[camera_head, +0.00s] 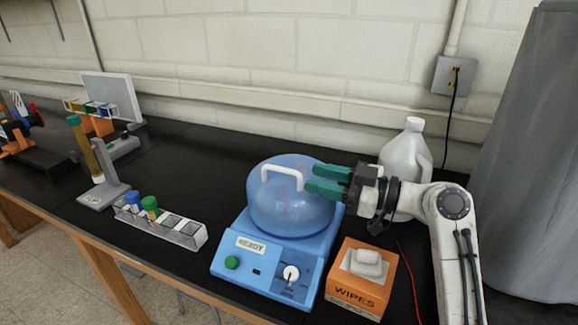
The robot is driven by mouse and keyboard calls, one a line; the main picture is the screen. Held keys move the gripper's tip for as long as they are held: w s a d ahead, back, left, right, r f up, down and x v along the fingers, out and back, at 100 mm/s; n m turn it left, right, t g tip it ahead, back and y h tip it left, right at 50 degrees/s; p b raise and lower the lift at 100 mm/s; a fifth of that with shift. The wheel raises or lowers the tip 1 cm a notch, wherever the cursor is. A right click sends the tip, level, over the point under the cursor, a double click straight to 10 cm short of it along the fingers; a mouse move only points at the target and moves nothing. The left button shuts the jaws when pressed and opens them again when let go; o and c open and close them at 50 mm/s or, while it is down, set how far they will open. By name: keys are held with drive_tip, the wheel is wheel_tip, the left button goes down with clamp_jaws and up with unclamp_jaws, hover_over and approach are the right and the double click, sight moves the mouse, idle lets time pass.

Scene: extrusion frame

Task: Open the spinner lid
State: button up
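The spinner (262,272) is a blue box with a "READY" label, a green button and a white knob. Its translucent blue domed lid (270,215) sits down over the top and looks closed. A white handle (282,172) arches over the top of the lid. My gripper (306,178) reaches in from the right with its two green fingers apart. The fingertips are at the right side of the handle, over the lid's right part. I cannot tell whether they touch the handle. Nothing shows clearly between the fingers.
An orange wipes box (362,282) stands right of the spinner, below my arm. A white jug (406,150) stands behind my arm. A clear tube rack (160,226) with blue- and green-capped tubes is to the left. The black bench (200,160) is clear behind the rack.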

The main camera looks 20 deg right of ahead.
sight(290, 172)
drive_tip(key=p+x, duration=0.1)
drive_tip(key=x, duration=0.6)
drive_tip(key=shift+p, duration=0.4)
drive_tip(key=shift+c, duration=0.2)
clamp_jaws()
